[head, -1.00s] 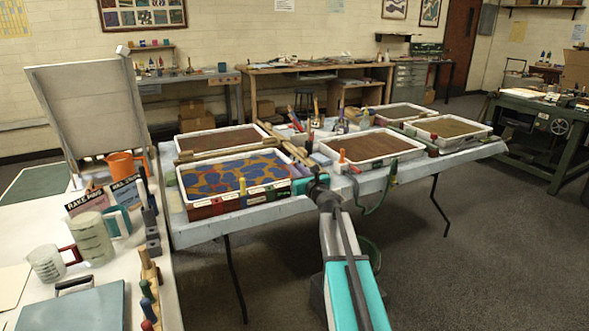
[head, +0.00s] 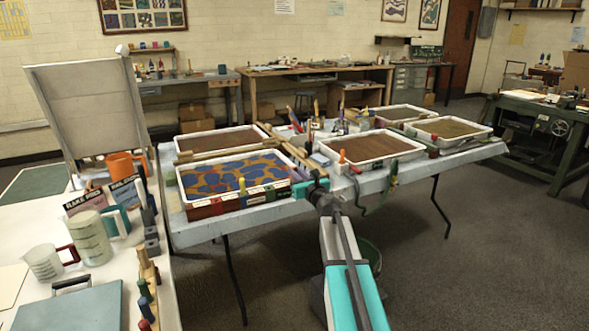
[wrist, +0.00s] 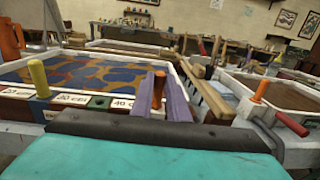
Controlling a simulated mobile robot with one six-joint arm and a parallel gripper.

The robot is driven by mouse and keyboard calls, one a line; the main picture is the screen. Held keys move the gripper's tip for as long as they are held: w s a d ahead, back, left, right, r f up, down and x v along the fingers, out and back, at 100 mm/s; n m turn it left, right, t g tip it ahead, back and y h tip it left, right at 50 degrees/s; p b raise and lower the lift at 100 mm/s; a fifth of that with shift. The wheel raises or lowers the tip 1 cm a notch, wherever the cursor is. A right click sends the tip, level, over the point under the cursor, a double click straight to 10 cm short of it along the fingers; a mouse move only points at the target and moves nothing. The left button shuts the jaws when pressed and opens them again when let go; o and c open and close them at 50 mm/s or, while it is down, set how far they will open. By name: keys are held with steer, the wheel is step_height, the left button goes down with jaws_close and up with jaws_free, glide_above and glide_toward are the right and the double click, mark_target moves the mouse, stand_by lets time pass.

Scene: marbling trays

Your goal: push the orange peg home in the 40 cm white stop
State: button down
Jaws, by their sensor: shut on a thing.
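The orange peg (wrist: 158,88) stands near upright between the two purple fingers of my gripper (wrist: 161,94) in the wrist view. The fingers are closed on it. It is just right of the 40 cm label (wrist: 123,104) on the front edge of the marbled tray (wrist: 100,72). Its lower end and the white stop are hidden behind the fingers and my dark gripper body, so I cannot tell how deep it sits. In the head view my gripper (head: 308,185) is at the right front corner of the blue and ochre tray (head: 190,212); the peg is not clear there.
A yellow peg (wrist: 38,77) stands left along the same edge, and an empty hole (wrist: 98,102) shows in a green block. Wooden bars (wrist: 205,90) lie right of the tray. Another orange upright piece (wrist: 261,90) stands at the right-hand tray (head: 368,161).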

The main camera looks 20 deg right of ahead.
steer(key=shift+f, duration=0.2)
steer(key=c, duration=1.6)
jaws_free()
steer(key=shift+c, duration=0.2)
steer(key=shift+s, duration=0.15)
steer(key=s, duration=1.3)
steer(key=shift+s, duration=0.3)
